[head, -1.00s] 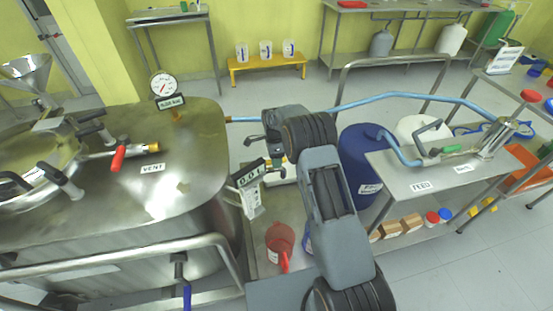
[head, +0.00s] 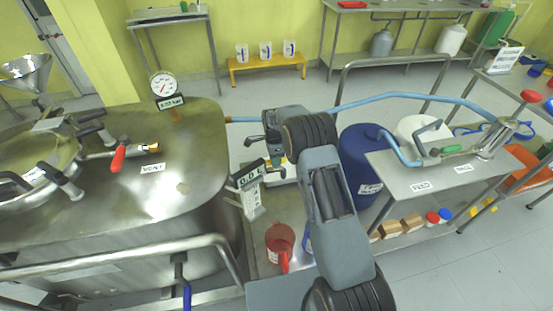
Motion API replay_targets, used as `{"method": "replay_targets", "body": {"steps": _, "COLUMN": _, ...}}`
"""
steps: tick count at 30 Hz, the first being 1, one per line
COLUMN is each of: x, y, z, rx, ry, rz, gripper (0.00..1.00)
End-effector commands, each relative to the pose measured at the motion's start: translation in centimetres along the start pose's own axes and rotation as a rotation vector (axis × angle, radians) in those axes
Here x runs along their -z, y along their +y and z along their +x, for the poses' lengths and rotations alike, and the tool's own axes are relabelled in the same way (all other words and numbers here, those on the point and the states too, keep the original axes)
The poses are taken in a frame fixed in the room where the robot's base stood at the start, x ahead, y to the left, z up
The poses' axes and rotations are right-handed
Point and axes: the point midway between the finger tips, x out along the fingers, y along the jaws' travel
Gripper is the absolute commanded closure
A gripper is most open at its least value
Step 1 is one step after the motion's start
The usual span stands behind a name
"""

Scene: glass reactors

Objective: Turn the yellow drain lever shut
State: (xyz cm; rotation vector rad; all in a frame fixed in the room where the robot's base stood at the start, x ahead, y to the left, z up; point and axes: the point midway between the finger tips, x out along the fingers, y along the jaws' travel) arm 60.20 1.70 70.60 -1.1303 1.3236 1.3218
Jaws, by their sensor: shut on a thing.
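My gripper (head: 274,160) points down beside the right side of the steel vessel (head: 190,200), just right of a small tilted digital readout (head: 250,174). The forearm and wrist cover much of this spot. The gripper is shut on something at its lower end. The yellow drain lever cannot be made out clearly there, and its angle cannot be read. A red jug (head: 280,240) stands on the low surface below and slightly right of the readout.
A vent valve with a red handle (head: 119,158) and a gauge (head: 163,85) sit on the vessel top. A blue drum (head: 360,165) and a steel side table (head: 408,190) stand right of my arm. A metal rail (head: 130,252) runs along the front.

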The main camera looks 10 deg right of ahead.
Motion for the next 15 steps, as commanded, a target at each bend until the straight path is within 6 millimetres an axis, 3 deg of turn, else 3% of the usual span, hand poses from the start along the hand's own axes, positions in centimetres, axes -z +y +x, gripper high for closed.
{"method": "replay_targets", "body": {"steps": 8, "x": 0.2, "y": 0.3, "z": 0.0, "rx": 0.0, "ry": -0.004, "rz": 0.037, "gripper": 1.0}}
{"method": "replay_targets", "body": {"steps": 15, "x": 0.0, "y": 1.5, "z": 0.1, "rx": 0.0, "ry": -0.026, "rz": 0.182, "gripper": 1.0}}
